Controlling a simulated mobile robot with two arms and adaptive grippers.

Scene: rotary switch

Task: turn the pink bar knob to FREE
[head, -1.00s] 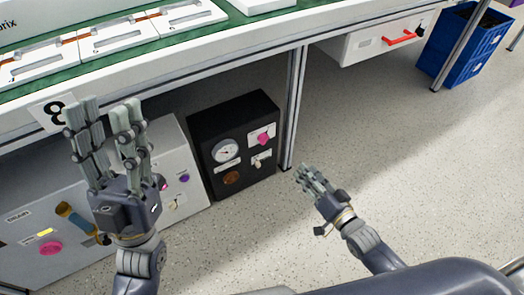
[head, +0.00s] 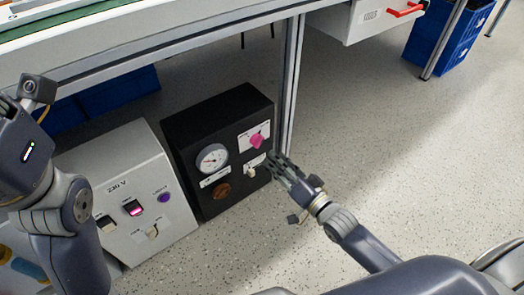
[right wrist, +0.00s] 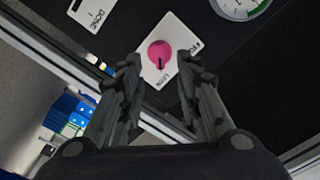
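The pink bar knob (head: 257,140) sits on a white label plate at the upper right of the black panel box (head: 190,135). In the right wrist view the knob (right wrist: 160,55) shows round and pink with a dark mark on it. Small lettering is on its plate, too small to read surely. My right gripper (head: 279,164) is just in front of the box's right side, below and right of the knob. In the right wrist view its fingers (right wrist: 158,72) are apart, one on each side of the knob, with nothing between them. My left gripper (head: 22,130) is cut off at the left edge, its fingertips out of view.
The black box also carries a round gauge (head: 212,158), a brown knob (head: 222,191) and a light switch (head: 254,166). A grey box (head: 125,195) with switches stands left of it. A table leg (head: 291,85) rises close behind. Open floor lies to the right.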

